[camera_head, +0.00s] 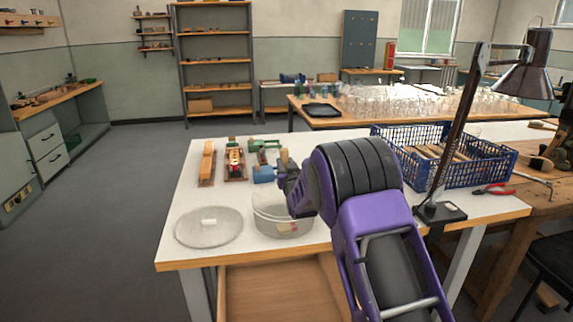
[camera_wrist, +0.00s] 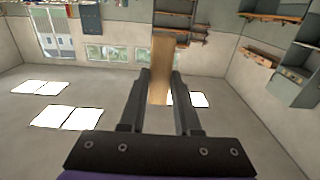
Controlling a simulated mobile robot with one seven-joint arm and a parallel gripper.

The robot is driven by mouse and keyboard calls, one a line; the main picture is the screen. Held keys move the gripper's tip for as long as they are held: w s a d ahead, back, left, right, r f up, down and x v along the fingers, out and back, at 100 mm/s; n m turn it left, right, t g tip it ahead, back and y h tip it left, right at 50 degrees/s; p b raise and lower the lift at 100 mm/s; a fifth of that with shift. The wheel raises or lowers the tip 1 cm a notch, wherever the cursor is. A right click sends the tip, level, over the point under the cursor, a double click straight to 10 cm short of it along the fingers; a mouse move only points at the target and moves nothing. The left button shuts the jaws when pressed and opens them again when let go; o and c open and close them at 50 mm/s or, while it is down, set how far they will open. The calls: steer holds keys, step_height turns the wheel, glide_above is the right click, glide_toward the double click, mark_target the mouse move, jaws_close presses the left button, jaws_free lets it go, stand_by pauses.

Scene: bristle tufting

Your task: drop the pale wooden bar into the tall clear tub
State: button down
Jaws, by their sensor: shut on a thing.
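The pale wooden bar (camera_wrist: 159,72) is clasped between the two dark fingers of my gripper (camera_wrist: 157,90) in the wrist view. In the head view, a small tan end of the bar (camera_head: 284,155) shows at the tip of my gripper (camera_head: 284,166). The tall clear tub (camera_head: 264,219) stands open near the table's front edge, with a small reddish and pale piece (camera_head: 288,228) low inside it. My gripper appears over the tub's back side, with the bar pointing up. My purple arm hides the tub's right side.
A round clear lid (camera_head: 208,227) with a white label lies left of the tub. Behind are a wooden block (camera_head: 207,162), a red-topped tool (camera_head: 235,162) and a blue-green vise (camera_head: 264,172). A blue crate (camera_head: 470,172), desk lamp (camera_head: 440,211) and red pliers (camera_head: 495,190) are right.

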step_height(320, 180, down, 10)
steer(key=b, duration=0.2)
steer(key=shift+f, duration=0.15)
stand_by(0.4)
steer(key=c, duration=0.5)
jaws_free()
steer(key=shift+c, duration=0.2)
step_height(320, 180, up, 7)
steer(key=shift+p, duration=0.45)
